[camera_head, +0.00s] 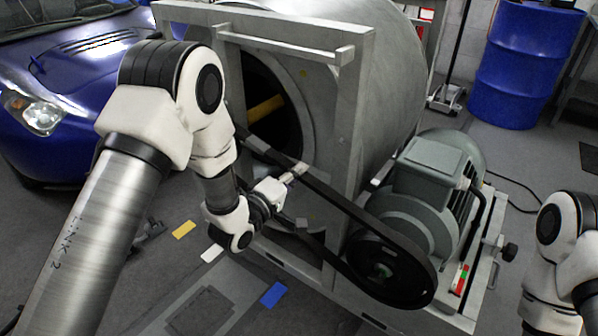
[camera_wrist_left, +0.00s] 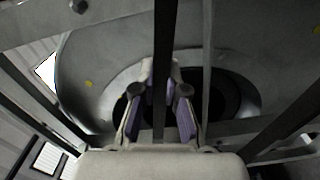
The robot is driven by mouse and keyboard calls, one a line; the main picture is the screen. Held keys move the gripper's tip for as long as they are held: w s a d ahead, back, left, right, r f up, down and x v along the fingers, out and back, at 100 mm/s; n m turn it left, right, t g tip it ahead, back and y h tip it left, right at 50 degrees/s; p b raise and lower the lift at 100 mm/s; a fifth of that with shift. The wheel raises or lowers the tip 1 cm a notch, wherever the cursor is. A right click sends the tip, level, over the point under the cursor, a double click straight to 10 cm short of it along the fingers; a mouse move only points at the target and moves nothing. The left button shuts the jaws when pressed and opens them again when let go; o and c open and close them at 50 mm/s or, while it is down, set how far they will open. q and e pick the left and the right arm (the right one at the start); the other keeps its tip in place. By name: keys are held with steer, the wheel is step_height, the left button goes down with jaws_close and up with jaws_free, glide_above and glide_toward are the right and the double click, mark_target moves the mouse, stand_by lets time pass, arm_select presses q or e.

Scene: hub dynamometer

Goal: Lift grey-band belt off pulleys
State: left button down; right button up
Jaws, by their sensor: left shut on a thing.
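The black belt (camera_head: 335,200) runs from the large drum at the left down to the black motor pulley (camera_head: 384,270) at the lower right. A grey patch (camera_head: 257,145) shows on its upper run. My left gripper (camera_head: 296,171) is shut on the upper run, between drum and motor pulley. In the left wrist view the belt (camera_wrist_left: 165,45) passes between the two fingers of my left gripper (camera_wrist_left: 160,112). The far pulley end of the belt is hidden behind my left arm. My right arm shows at the right edge, but its gripper is out of view.
A grey metal frame (camera_head: 347,130) stands around the big drum (camera_head: 395,50). The green-grey motor (camera_head: 430,175) sits beside it on the base. A blue car (camera_head: 60,85) is at the left and a blue barrel (camera_head: 525,65) at the back right. Coloured floor marks (camera_head: 272,294) lie in front.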

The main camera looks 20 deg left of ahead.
arm_select(q)
steer(key=shift+s+a, duration=0.15)
steer(key=shift+s, duration=0.3)
steer(key=shift+s, duration=0.1)
steer(key=shift+v, duration=0.8)
steer(key=shift+s+a, duration=0.15)
steer(key=shift+s, duration=0.05)
steer(key=shift+s+a+p, duration=0.25)
steer(key=shift+s+p, duration=0.05)
steer(key=shift+s, duration=0.35)
steer(key=v, duration=1)
steer(key=shift+s+r, duration=0.35)
